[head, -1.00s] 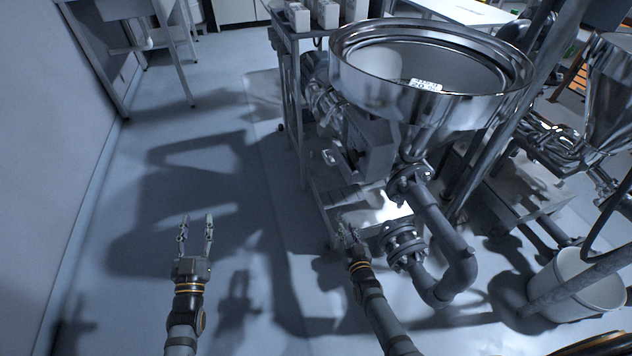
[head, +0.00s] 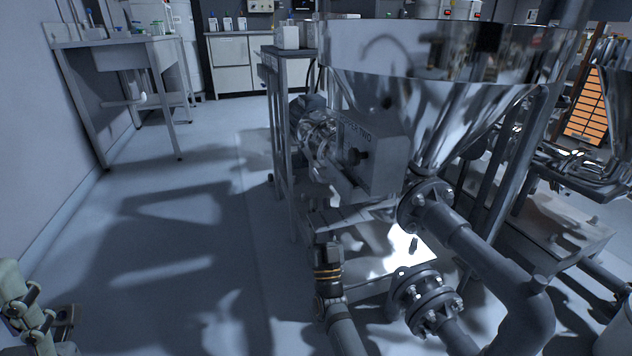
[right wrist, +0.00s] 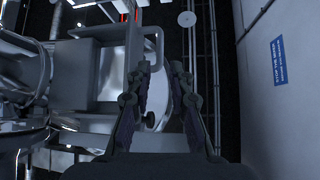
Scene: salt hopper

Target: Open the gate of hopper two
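Hopper two is a large shiny steel funnel (head: 440,95) at the right of the head view. My right gripper (head: 319,205) is below and left of this box, seen from behind, fingertips hard to make out. A pale round disc (right wrist: 150,95) beside a grey box (right wrist: 98,75) shows partly behind the left finger. My left gripper (head: 50,308) is at the bottom left, partly cut off, its fingers apart.
Flanged pipes (head: 425,300) run below the hopper at the right. A steel frame table (head: 285,65) stands behind the box. A sink bench (head: 120,50) is at the far left. The floor (head: 190,230) at left is clear.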

